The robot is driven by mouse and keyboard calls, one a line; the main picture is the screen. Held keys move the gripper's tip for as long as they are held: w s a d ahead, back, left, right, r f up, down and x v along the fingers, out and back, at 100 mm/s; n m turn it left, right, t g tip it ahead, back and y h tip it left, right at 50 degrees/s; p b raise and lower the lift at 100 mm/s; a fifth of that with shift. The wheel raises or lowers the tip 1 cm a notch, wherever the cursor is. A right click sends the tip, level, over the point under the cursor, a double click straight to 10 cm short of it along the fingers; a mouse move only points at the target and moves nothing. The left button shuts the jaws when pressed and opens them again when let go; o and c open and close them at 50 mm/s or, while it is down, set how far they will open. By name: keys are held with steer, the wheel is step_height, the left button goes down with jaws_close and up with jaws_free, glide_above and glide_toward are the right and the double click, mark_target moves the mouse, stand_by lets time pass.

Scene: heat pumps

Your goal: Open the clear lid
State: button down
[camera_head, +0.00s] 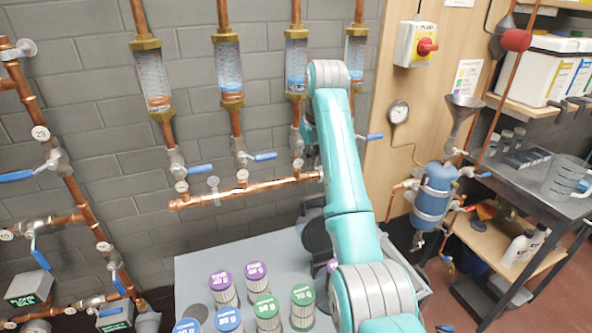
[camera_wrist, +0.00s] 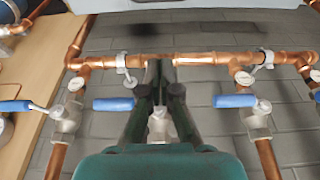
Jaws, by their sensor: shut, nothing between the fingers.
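I cannot make out a clear lid in either view. My gripper (camera_wrist: 160,68) shows in the wrist view with its dark fingers together and nothing between them. It points at the copper pipe (camera_wrist: 190,60) running across that view, in front of the grey brick wall; whether it touches the pipe I cannot tell. In the head view my teal arm reaches up toward the wall and hides the gripper. Clear sight tubes (camera_head: 228,70) with copper ends stand upright on the wall pipes.
A grey table (camera_head: 195,262) below holds several canisters with purple, green and blue tops (camera_head: 266,307). Blue valve handles (camera_wrist: 235,101) stick out near my fingers. A blue tank (camera_head: 432,195), gauge (camera_head: 398,112) and red switch (camera_head: 427,46) are at the right. A shelf (camera_head: 575,205) holds a jug.

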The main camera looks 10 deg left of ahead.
steer(key=x, duration=0.9)
steer(key=shift+s+d+r, duration=0.15)
steer(key=shift+s+d, duration=0.4)
steer(key=shift+s, duration=0.25)
steer(key=shift+s+d+r, duration=0.1)
steer(key=shift+s+d, duration=0.45)
steer(key=shift+s, duration=0.3)
